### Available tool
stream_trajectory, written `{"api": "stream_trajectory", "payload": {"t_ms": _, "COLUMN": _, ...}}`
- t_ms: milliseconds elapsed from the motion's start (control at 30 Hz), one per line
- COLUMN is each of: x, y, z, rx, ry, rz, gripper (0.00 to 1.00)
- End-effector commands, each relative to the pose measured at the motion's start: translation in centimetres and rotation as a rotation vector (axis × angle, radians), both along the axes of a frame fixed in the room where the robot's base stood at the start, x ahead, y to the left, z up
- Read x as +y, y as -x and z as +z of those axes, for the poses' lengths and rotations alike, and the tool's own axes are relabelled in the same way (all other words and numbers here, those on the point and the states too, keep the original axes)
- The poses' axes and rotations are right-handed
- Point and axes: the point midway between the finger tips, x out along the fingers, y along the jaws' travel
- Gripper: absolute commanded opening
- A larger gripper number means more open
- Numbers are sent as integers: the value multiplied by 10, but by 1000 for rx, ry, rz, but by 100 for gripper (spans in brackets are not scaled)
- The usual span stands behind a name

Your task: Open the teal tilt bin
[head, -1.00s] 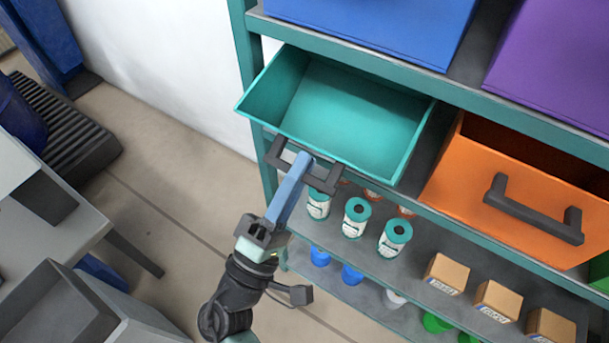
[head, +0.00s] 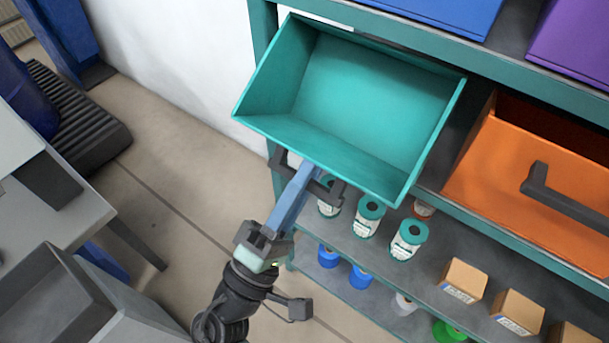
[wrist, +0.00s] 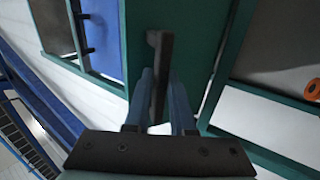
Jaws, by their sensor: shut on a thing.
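The teal tilt bin (head: 365,100) is tipped far forward out of the shelf in the head view, and its empty inside shows. Its dark handle (head: 333,188) is on the lower front face; it also shows in the wrist view (wrist: 160,62). My gripper (head: 310,175) is shut on this handle, below the bin's front lip. In the wrist view its two blue fingers (wrist: 160,95) lie on either side of the handle bar.
Blue (head: 430,8) and purple (head: 580,45) bins are on the shelf above. Teal-topped cans (head: 368,215) and small boxes (head: 463,280) stand on the shelf below. A grey table (head: 60,200) is at left.

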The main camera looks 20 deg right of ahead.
Motion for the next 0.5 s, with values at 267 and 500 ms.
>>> {"api": "stream_trajectory", "payload": {"t_ms": 267, "x": 0, "y": 0, "z": -1, "rx": 2, "ry": 0, "rz": 0, "gripper": 48}}
{"api": "stream_trajectory", "payload": {"t_ms": 500, "x": 0, "y": 0, "z": 0, "rx": 0, "ry": 0, "rz": 0, "gripper": 48}}
